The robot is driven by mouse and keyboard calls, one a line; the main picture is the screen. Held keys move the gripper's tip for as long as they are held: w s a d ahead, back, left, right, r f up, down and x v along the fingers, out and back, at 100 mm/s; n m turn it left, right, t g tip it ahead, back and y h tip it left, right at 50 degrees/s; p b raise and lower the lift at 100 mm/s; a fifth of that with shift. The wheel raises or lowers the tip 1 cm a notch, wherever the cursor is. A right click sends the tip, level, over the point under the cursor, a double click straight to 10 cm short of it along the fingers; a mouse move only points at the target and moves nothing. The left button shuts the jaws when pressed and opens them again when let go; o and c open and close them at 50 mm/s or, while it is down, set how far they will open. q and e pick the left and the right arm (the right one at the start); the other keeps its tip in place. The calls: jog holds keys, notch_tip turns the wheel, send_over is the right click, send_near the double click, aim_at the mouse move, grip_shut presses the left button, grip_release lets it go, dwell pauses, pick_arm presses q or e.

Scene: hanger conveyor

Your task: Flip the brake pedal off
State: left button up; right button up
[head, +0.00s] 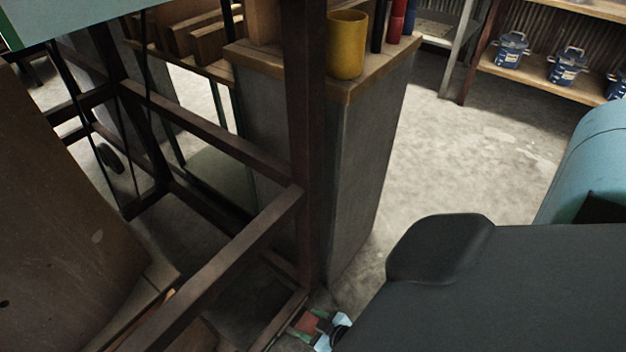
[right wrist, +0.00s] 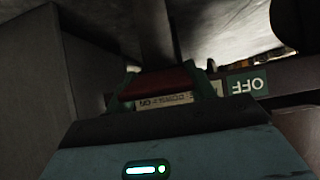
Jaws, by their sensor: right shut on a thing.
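The brake pedal (right wrist: 160,80) is a dark red piece low on the dark metal frame. It also shows in the head view (head: 308,322) at the bottom centre, partly hidden by my gripper. My right gripper (right wrist: 168,84) has its green fingertips on either side of the pedal and is shut on it. A pale label (right wrist: 165,100) with upside-down lettering and a green OFF sign (right wrist: 245,85), also upside down, show by the pedal. My left gripper is not in view.
The dark metal frame (head: 308,130) stands just left of my right arm. A grey cabinet (head: 360,170) with a yellow cup (head: 347,45) on top stands behind it. Blue pots (head: 511,50) sit on a shelf at the far right. The concrete floor (head: 470,150) is clear between.

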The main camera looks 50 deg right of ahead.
jog(key=shift+s+f, duration=0.1)
jog(key=shift+f, duration=0.05)
jog(key=o, duration=1.4)
jog(key=shift+p+v, duration=1.9)
jog(key=shift+v, duration=2.05)
